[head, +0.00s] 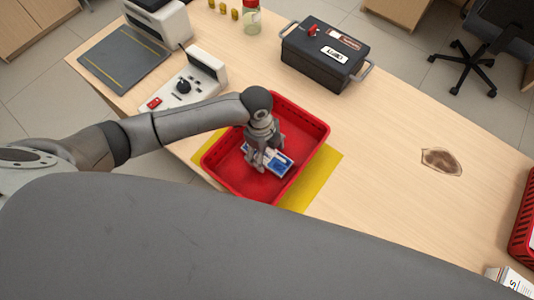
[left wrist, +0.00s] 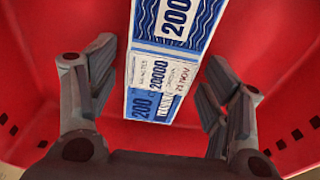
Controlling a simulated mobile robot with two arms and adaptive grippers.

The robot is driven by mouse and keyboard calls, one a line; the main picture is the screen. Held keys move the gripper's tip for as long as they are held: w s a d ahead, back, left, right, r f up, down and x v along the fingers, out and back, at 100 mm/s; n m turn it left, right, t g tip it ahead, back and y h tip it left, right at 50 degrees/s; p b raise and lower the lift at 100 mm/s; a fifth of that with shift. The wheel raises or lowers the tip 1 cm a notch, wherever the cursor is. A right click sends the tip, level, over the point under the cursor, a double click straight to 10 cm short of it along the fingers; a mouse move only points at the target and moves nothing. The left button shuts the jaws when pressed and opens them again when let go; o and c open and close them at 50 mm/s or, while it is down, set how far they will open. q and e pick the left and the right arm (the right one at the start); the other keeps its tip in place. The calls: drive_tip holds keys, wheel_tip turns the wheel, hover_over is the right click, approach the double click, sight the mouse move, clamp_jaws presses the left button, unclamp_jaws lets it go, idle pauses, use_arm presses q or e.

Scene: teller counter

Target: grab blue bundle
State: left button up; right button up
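The blue bundle (head: 281,165) lies in the red basket (head: 312,133). It is a blue and white stack of notes with a white paper band, and the left wrist view shows it too (left wrist: 165,104). My left gripper (head: 262,163) is inside the basket, over the bundle. In the left wrist view its two fingers (left wrist: 156,90) are spread apart, one on each side of the bundle, with red gaps showing between fingers and bundle. My right gripper is not in view.
The basket stands on a yellow mat (head: 325,172) on the wooden counter (head: 390,125). A dark cash box (head: 318,58), a white device (head: 187,84) and a dark pad (head: 124,58) stand farther back. Another red basket (head: 525,225) is at the right edge. The counter's middle right is mostly clear.

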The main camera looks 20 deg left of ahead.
use_arm(q)
drive_tip(key=c, duration=0.9)
drive_tip(key=shift+r, duration=0.1)
